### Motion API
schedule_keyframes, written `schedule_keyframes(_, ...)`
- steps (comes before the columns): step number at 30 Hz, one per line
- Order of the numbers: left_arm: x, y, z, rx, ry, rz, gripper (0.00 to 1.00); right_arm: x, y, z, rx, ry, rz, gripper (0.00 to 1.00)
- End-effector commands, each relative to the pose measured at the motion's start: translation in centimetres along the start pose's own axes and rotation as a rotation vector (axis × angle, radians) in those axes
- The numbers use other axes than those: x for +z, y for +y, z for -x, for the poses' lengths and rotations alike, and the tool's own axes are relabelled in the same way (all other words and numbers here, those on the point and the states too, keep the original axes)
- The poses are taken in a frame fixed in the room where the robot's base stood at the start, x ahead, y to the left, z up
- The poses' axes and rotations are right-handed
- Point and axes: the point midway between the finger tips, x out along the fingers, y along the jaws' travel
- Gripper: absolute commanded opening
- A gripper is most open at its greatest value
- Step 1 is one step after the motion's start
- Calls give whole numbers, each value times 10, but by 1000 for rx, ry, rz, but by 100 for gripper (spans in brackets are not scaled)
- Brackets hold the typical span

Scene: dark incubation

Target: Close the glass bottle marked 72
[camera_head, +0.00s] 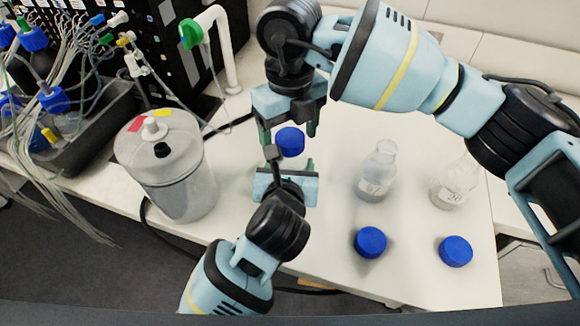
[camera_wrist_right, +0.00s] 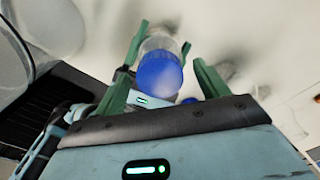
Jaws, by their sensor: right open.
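My right gripper (camera_head: 288,132) comes down from above, open, with its green fingers on either side of a blue cap (camera_head: 290,141). In the right wrist view, the cap (camera_wrist_right: 160,76) lies between the open fingers (camera_wrist_right: 166,68), in line with a clear glass bottle (camera_wrist_right: 160,43). I cannot tell whether the cap is seated on it. No 72 label is readable on this bottle; in the head view it is hidden by the cap and grippers. My left gripper (camera_head: 290,168) is just below the cap; its grip is hidden.
Two open labelled glass bottles, one (camera_head: 377,172) nearer and one (camera_head: 456,182) farther right, stand on the white table (camera_head: 330,235). Loose blue caps lie before them (camera_head: 370,242) (camera_head: 456,251). A grey lidded canister (camera_head: 185,185) and a tubing-filled tray (camera_head: 95,140) are left.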

Motion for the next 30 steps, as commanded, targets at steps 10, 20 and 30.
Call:
schedule_keyframes(10, 0, 0, 0, 0, 0, 0, 0, 1, 0, 44, -1, -5, 0, 73)
schedule_keyframes(20, 0, 0, 0, 0, 0, 0, 0, 0, 0, 103, -2, -2, -1, 73)
schedule_keyframes(30, 0, 0, 0, 0, -1, 0, 0, 0, 0, 120, 0, 0, 0, 73)
